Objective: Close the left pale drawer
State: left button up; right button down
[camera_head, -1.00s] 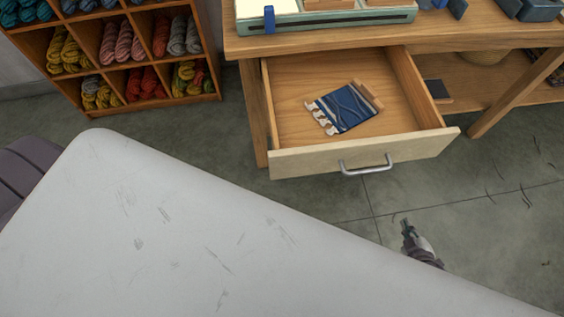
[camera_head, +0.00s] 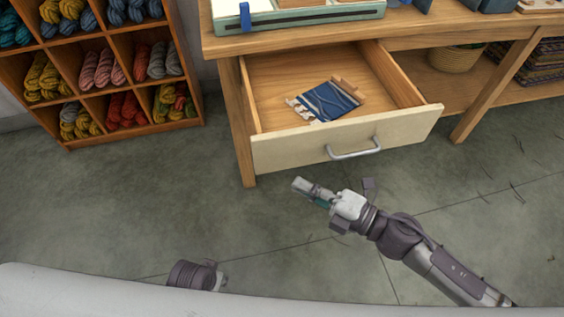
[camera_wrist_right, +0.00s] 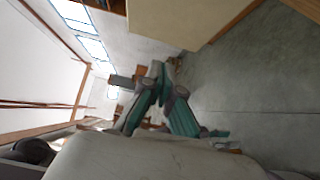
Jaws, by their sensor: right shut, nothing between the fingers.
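The left pale drawer (camera_head: 290,151) stands pulled out from under the wooden table (camera_head: 410,38). Its pale front carries a curved metal handle (camera_head: 353,149). A small blue weaving on a wooden frame (camera_head: 331,101) lies inside the drawer. My right gripper (camera_head: 298,186) is shut and empty, in front of and below the drawer front, apart from it. In the right wrist view the fingers (camera_wrist_right: 158,72) come together, and a pale panel, likely the drawer front (camera_wrist_right: 185,20), shows above them. A dark part of my left arm shows at the bottom of the head view, with no fingers visible.
A wooden cubby shelf with wool skeins (camera_head: 110,75) stands at the left. A pale green tray (camera_head: 300,17) lies on the table top. A woven basket (camera_head: 456,58) sits on the lower shelf. The grey floor (camera_head: 130,205) before the drawer is clear.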

aim_at(270, 156)
jog(key=w+a, duration=0.4)
jog(key=w, duration=0.1)
jog(key=shift+a, duration=0.35)
pick_arm(q)
jog(key=shift+f, duration=0.1)
pick_arm(e)
jog(key=shift+w+a, duration=0.1)
jog(key=shift+w, duration=0.3)
jog(key=shift+w, duration=0.1)
